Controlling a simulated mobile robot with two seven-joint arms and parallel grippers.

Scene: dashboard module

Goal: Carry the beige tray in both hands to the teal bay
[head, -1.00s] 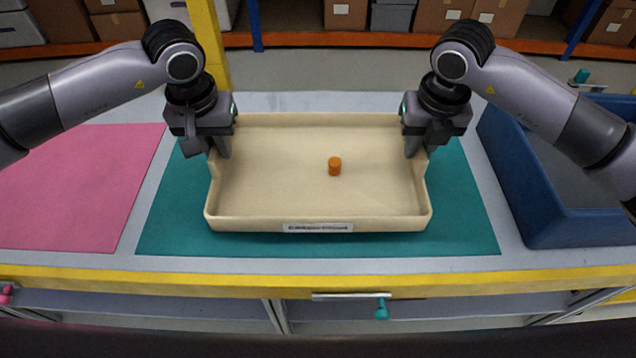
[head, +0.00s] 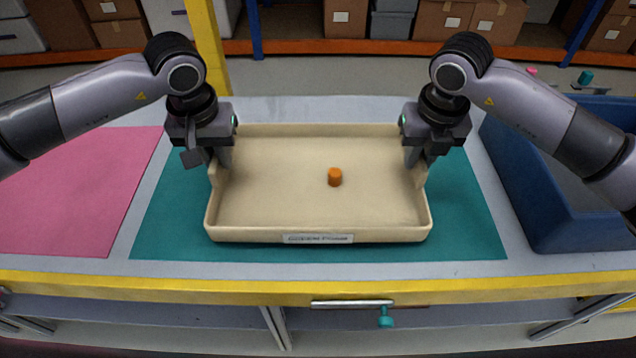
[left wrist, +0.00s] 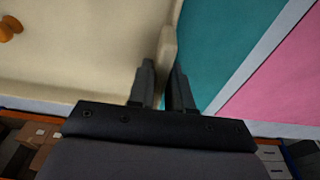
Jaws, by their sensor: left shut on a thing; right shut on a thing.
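The beige tray (head: 318,234) is over the teal bay (head: 470,235) in the head view, level, with teal showing on its left, right and front. I cannot tell whether it touches the mat. My left gripper (head: 216,165) is shut on the tray's left wall, and the left wrist view shows the fingers (left wrist: 163,85) on either side of that wall. My right gripper (head: 420,165) is shut on the tray's right wall.
A pink mat (head: 75,190) lies to the left on the grey table. A blue bin (head: 545,215) stands at the right. The yellow table edge (head: 200,287) runs along the front, with a teal-knobbed handle (head: 386,318) below it. Shelves with boxes stand behind.

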